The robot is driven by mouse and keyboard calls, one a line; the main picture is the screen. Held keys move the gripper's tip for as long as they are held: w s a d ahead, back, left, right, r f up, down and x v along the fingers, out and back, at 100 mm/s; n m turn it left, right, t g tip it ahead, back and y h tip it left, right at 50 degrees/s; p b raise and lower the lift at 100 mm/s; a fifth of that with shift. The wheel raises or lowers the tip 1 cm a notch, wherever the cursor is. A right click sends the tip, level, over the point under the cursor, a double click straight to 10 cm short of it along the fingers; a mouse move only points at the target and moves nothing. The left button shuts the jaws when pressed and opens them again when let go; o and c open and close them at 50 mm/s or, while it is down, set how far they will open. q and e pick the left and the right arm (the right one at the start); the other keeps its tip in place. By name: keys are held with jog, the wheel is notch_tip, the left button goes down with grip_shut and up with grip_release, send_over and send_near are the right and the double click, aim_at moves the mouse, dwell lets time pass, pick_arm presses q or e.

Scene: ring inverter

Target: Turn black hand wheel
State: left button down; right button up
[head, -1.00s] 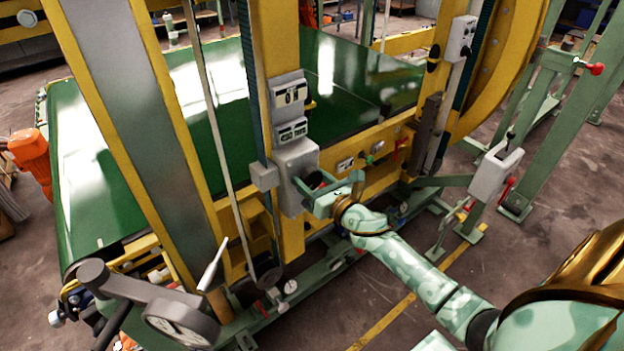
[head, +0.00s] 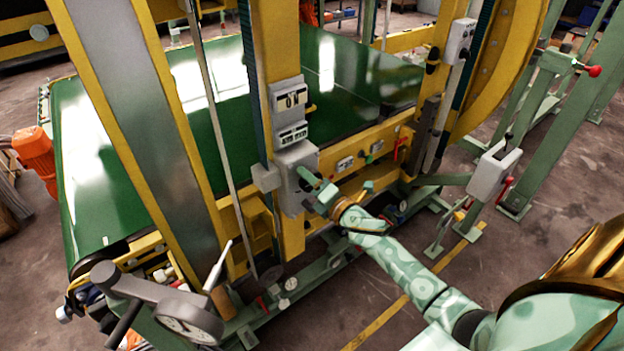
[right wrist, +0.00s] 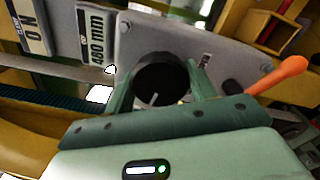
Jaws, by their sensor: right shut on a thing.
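The black hand wheel (right wrist: 160,82) is a small round knob with a white mark, on the front of a grey box (head: 296,160) fixed to a yellow post. In the right wrist view, my right gripper (right wrist: 160,92) has one green finger on each side of the wheel and is shut on it. In the head view, the right gripper (head: 314,187) reaches the box from the lower right and hides most of the wheel. My left gripper is in neither view.
Display plates (head: 289,98) sit above the box. An orange lever (right wrist: 280,76) sticks out close to the right finger in the wrist view. A grey crank with a dial (head: 185,318) stands at lower left. Open floor (head: 560,265) lies on the right.

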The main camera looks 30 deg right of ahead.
jog(key=m+p, duration=0.1)
jog(key=m, duration=0.3)
jog(key=shift+r+m+p, duration=0.1)
jog(key=shift+m+p, duration=0.2)
jog(key=shift+p, duration=0.05)
jog(key=m+p, duration=0.1)
jog(key=m, duration=0.2)
jog(key=shift+m, duration=0.4)
jog(key=m+p, duration=0.2)
jog(key=m, duration=0.2)
jog(key=m+p, duration=0.1)
jog(key=m, duration=0.3)
jog(key=shift+p, duration=0.35)
jog(key=m+p, duration=0.1)
jog(key=m, duration=0.2)
jog(key=shift+m, duration=0.3)
jog(key=m, duration=0.3)
jog(key=shift+m+p, duration=0.3)
jog(key=shift+p, duration=0.1)
jog(key=m, duration=0.3)
jog(key=shift+f+m, duration=0.2)
jog(key=shift+m, duration=0.1)
jog(key=shift+m+p, duration=0.3)
jog(key=shift+m, duration=1.3)
jog(key=shift+s, duration=0.1)
